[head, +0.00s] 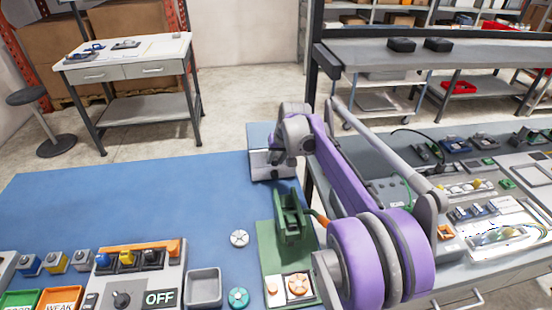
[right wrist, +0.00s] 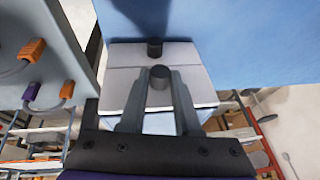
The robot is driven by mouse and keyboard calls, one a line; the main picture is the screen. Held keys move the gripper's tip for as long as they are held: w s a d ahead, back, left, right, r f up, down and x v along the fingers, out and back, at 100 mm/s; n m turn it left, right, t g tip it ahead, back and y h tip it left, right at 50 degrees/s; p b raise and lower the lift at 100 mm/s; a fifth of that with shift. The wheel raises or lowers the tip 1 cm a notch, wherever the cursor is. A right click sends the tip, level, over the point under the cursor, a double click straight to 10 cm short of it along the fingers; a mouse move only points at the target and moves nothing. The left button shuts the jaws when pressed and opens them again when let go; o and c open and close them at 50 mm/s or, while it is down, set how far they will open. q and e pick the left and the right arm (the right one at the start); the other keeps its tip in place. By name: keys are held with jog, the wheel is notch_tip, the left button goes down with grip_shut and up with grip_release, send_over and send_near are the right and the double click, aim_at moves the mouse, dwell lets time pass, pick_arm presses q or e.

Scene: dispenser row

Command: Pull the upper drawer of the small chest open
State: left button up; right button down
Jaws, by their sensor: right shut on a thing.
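The small chest (head: 258,134) stands at the far edge of the blue bench top, with a grey-blue top and a pale front. My right arm partly covers it. In the right wrist view, which looks upside down, two pale drawer fronts show, each with a dark round knob. My right gripper (right wrist: 158,80) is shut on the knob (right wrist: 160,76) of the upper drawer (right wrist: 197,90), which is lower in that picture. The lower drawer (right wrist: 186,54) has its knob free. How far the upper drawer stands out is hard to tell. My left gripper is not in view.
A green dispenser (head: 290,222) stands close below my right arm. A round white piece (head: 239,239) and a grey tray (head: 204,287) lie nearby. A switch panel (head: 122,300) is at the front. The blue bench top (head: 130,205) left of the chest is clear.

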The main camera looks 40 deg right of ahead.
jog(key=s+a, duration=0.4)
jog(key=s, duration=0.4)
jog(key=shift+s+a, duration=0.3)
jog(key=shift+a, duration=0.05)
jog(key=c, duration=0.6)
grip_release()
jog(key=shift+r, duration=0.1)
jog(key=v, duration=1)
jog(key=shift+s+r+p, duration=0.15)
jog(key=shift+r+p, duration=0.15)
